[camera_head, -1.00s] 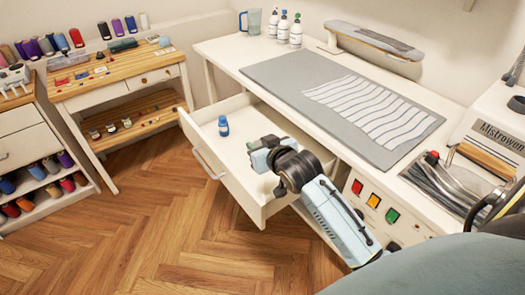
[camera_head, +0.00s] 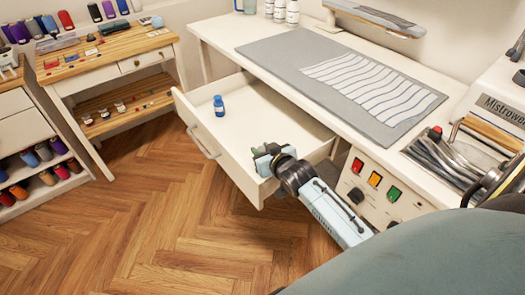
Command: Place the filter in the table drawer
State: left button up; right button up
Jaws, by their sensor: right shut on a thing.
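The table drawer (camera_head: 237,172) stands pulled out from the white table, open at the top. My right gripper (camera_head: 262,158) is over the drawer's front right part, close to its right side wall. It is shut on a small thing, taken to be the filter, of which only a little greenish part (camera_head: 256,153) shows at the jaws. The rest of it is hidden by the gripper. I cannot tell whether it touches the drawer floor. My left gripper is not in view.
A small blue bottle (camera_head: 219,106) stands in the drawer's left part; the drawer floor between it and my gripper is bare. The white table (camera_head: 222,29) carries a grey mat (camera_head: 285,56). A wooden side table (camera_head: 110,48) stands at the left.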

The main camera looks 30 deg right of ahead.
jog(key=shift+r, duration=0.15)
jog(key=shift+f, duration=0.2)
jog(key=o, duration=0.8)
jog(key=shift+c, duration=0.2)
jog(key=shift+o, duration=1.2)
